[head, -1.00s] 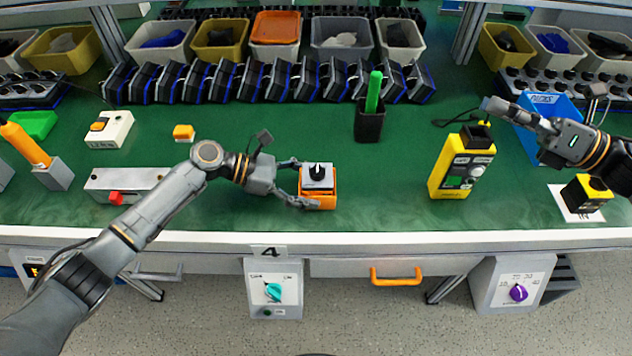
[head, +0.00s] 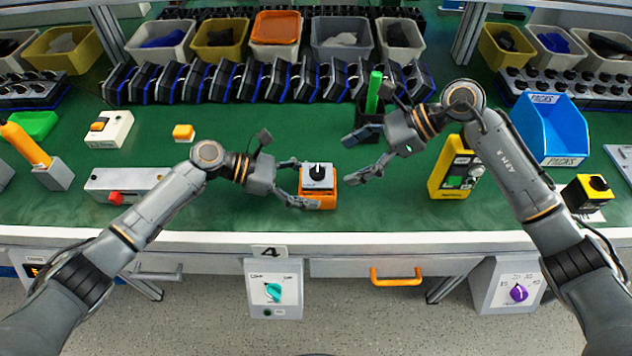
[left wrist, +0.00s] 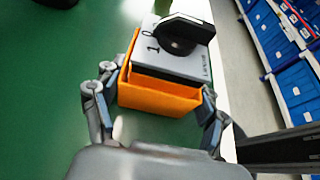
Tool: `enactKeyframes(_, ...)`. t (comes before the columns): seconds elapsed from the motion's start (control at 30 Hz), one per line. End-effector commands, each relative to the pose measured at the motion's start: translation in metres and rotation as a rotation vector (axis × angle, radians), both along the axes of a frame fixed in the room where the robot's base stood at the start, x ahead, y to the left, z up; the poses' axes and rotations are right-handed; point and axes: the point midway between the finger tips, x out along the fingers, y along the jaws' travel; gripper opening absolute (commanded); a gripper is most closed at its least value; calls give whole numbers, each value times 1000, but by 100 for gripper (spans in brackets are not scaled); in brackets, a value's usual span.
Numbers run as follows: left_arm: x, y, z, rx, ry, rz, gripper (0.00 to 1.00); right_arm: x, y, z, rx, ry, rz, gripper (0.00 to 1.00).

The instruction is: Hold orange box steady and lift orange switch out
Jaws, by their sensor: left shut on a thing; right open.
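The orange box (head: 318,202) stands on the green bench top near its front edge, and it also shows in the left wrist view (left wrist: 158,95). A switch with a grey-white top plate (head: 318,184) and a black rotary knob (head: 317,171) sits in the box. In the left wrist view the plate (left wrist: 165,58) carries "1", "0" and the knob (left wrist: 184,34). My left gripper (head: 297,186) is shut on the orange box from the left, fingers at two of its sides. My right gripper (head: 352,160) is open and empty, just right of the box and apart from it.
A black holder (head: 369,127) with a green stick stands behind my right gripper. A grey box with a red button (head: 140,187) is at left. Bare green bench lies behind the orange box.

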Motion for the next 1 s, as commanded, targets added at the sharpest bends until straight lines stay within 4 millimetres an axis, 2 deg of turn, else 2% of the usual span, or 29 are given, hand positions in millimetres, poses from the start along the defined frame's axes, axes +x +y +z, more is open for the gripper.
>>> enactKeyframes(0.17, 0, 1, -1, 3, 0, 2, 40, 2, 9, -9, -11, -5, -3, 81)
enactKeyframes(0.6, 0, 1, -1, 3, 0, 2, 40, 2, 50, -43, -10, -6, -3, 81)
enactKeyframes(1.0, 0, 1, -1, 3, 1, 1, 40, 2, 59, -51, -10, -7, -3, 81)
